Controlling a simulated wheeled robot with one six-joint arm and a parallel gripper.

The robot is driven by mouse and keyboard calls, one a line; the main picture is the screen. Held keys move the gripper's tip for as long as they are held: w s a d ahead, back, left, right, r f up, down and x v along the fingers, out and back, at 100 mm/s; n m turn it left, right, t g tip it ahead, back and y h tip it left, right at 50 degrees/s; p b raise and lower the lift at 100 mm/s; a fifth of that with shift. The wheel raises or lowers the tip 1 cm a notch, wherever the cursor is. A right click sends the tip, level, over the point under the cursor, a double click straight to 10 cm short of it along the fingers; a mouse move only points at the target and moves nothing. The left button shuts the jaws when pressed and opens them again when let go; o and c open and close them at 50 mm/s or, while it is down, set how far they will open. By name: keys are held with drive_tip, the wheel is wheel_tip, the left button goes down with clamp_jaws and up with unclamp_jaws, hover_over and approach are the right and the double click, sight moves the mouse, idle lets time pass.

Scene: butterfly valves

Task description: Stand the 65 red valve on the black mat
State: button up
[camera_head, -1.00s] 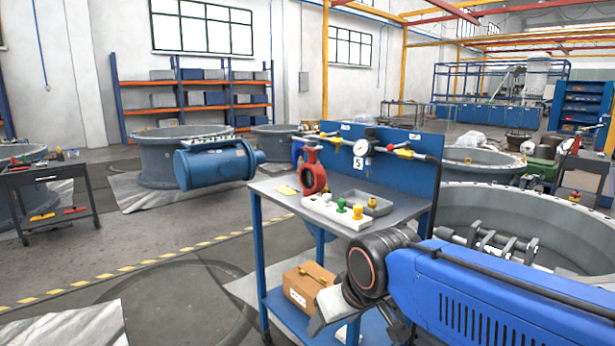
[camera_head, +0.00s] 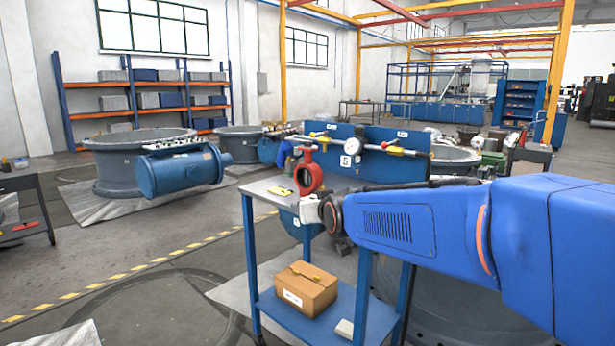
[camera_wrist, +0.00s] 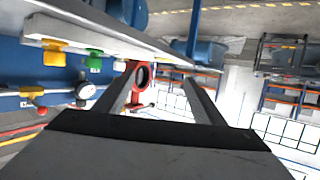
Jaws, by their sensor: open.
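The red valve (camera_head: 309,178), a ring body with a neck on top, stands upright on the workbench top (camera_head: 262,188). The wrist view, which looks upside down, also shows the red valve (camera_wrist: 142,76) beyond my fingers, close beside the left finger in the picture. My gripper (camera_wrist: 160,82) is open, with nothing between its fingers. In the head view my gripper (camera_head: 312,210) is at the bench, in front of and just below the valve in the picture; its fingertips are hard to make out there. I cannot make out the black mat; my arm hides much of the bench.
A blue back panel with a pressure gauge (camera_head: 353,146) and yellow-handled fittings rises behind the bench. A cardboard box (camera_head: 306,289) lies on the lower shelf.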

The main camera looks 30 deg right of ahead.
sight(309, 162)
drive_tip(key=w+d+r+m+t+h, duration=0.1)
drive_tip(key=w+d+r+t+h, duration=0.15)
drive_tip(key=w+d+r, duration=0.4)
drive_tip(key=shift+t, duration=0.35)
drive_tip(key=x, duration=1.1)
drive_tip(key=shift+w+d+r, duration=0.15)
drive_tip(key=shift+w, duration=0.1)
drive_tip(key=shift+f+x, duration=0.15)
drive_tip(key=shift+x, duration=1.25)
drive_tip(key=shift+f+x, duration=0.15)
drive_tip(key=shift+x, duration=1.2)
drive_tip(key=shift+c, duration=0.7)
clamp_jaws()
drive_tip(key=shift+f, duration=0.1)
